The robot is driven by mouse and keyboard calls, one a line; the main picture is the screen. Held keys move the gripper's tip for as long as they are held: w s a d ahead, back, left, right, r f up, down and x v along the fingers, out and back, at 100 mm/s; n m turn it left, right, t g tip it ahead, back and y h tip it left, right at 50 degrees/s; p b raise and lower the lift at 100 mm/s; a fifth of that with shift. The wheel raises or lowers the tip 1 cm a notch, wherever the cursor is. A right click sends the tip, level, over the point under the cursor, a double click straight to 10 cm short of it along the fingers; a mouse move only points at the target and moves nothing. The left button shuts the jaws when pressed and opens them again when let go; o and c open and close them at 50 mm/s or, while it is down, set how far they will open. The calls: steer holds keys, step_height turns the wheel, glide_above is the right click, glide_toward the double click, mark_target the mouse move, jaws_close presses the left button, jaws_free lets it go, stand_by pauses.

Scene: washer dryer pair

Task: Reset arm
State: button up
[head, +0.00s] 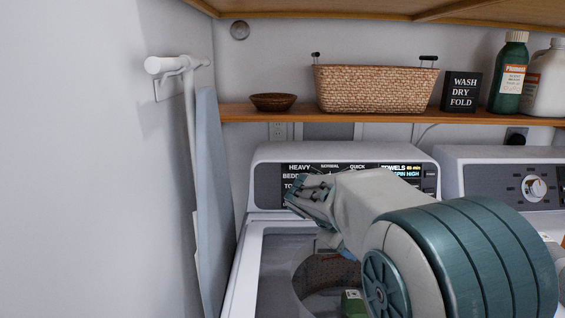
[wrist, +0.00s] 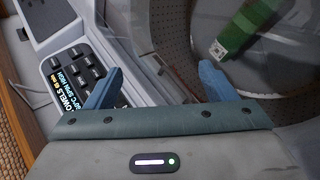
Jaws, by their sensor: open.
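My gripper (head: 312,205) is in front of the washer's control panel in the head view, above the open top of the washer (head: 250,240). In the wrist view my gripper (wrist: 160,90) shows two blue fingers spread apart with nothing between them. The control panel (wrist: 75,70) lies beyond the left finger.
A second machine (head: 500,190) stands to the right. A wooden shelf (head: 250,112) above holds a wicker basket (head: 375,88), a bowl (head: 273,102), a sign (head: 461,92) and bottles. An ironing board (head: 212,200) hangs at the left wall.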

steer(key=s+m+y+p, duration=0.1)
steer(key=s, duration=0.3)
steer(key=s+m+g+y+p, duration=0.1)
steer(key=s+y, duration=0.1)
steer(key=s, duration=0.3)
steer(key=s+r+m+y+p, duration=0.1)
steer(key=s+p, duration=0.1)
steer(key=s, duration=0.3)
steer(key=shift+d+g+y, duration=0.3)
steer(key=shift+d, duration=0.1)
steer(key=s+a+m+y+p, duration=0.1)
steer(key=s, duration=0.2)
steer(key=s+a+m+y+p, duration=0.1)
steer(key=s, duration=0.3)
steer(key=s+a+m+y+p, duration=0.1)
steer(key=s, duration=0.3)
steer(key=shift+a+f+m, duration=0.15)
steer(key=shift+a+m, duration=0.1)
steer(key=shift+m, duration=0.05)
steer(key=shift+s+a+f+y, duration=0.15)
steer(key=shift+s+y, duration=0.1)
steer(key=shift+y, duration=0.05)
